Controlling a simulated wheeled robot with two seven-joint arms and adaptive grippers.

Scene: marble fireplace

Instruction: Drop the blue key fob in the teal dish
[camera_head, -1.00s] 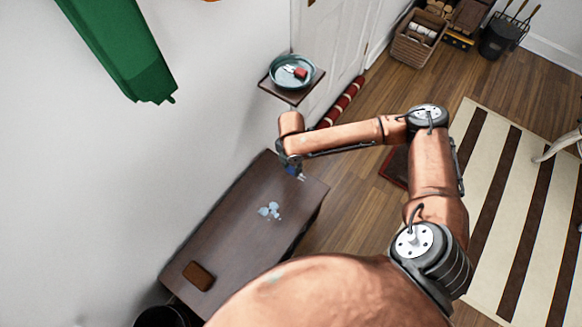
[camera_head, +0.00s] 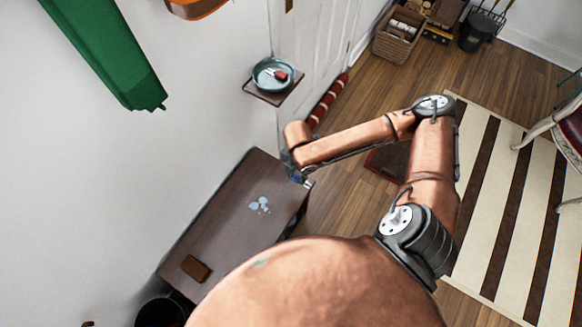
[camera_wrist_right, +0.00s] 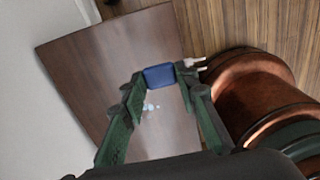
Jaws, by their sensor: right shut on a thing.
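The blue key fob (camera_wrist_right: 160,76) is held between the fingertips of my right gripper (camera_wrist_right: 162,82) in the right wrist view, with pale keys (camera_wrist_right: 195,62) sticking out to its right. In the head view my right gripper (camera_head: 298,178) is above the far right end of the dark table, and the fob shows only as a small blue patch. The teal dish (camera_head: 262,87) stands on a small wall shelf, up and to the left of the gripper. A red item with a pale part lies in the dish. My left gripper is not in view.
The shelf (camera_head: 252,90) juts from the wall beside a white door. The dark table (camera_head: 215,215) carries a brown wallet-like item (camera_head: 195,268) and pale blue shapes (camera_head: 259,205). A green hanging cloth (camera_head: 105,55) is at upper left. A basket (camera_head: 397,45) stands by the door.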

